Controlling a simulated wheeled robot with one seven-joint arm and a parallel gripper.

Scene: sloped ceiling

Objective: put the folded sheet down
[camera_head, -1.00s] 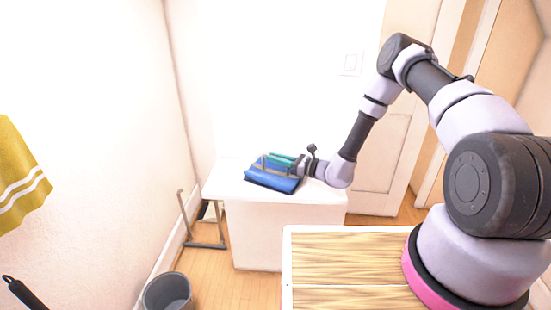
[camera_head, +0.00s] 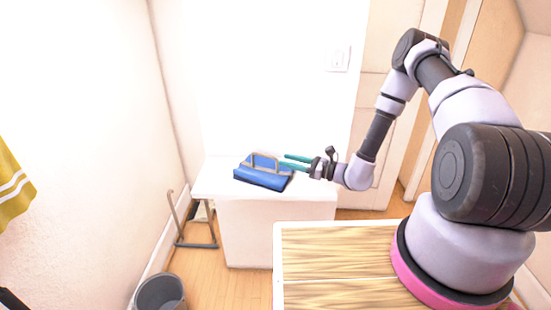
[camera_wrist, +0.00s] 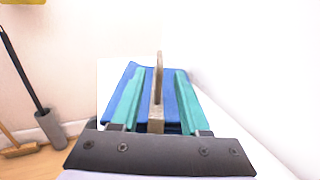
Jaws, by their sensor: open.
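The folded blue sheet (camera_head: 262,178) lies on the white surface, with a grey-brown band or handle standing up from it. In the wrist view the sheet (camera_wrist: 150,80) is beyond and below my gripper, and the upright brown piece (camera_wrist: 157,95) stands between the two teal fingers with space on both sides. My gripper (camera_head: 297,161) is open, to the right of the sheet in the head view, with its teal fingertips close to the sheet's right end. I cannot tell whether the fingers touch it.
The white cabinet (camera_head: 270,235) under the sheet has bare top on both sides. A metal stand (camera_head: 192,225) and a grey bin (camera_head: 160,292) are on the floor at left. A white door (camera_head: 372,140) is behind my arm. A grey cylinder (camera_wrist: 50,130) with a dark handle shows in the wrist view.

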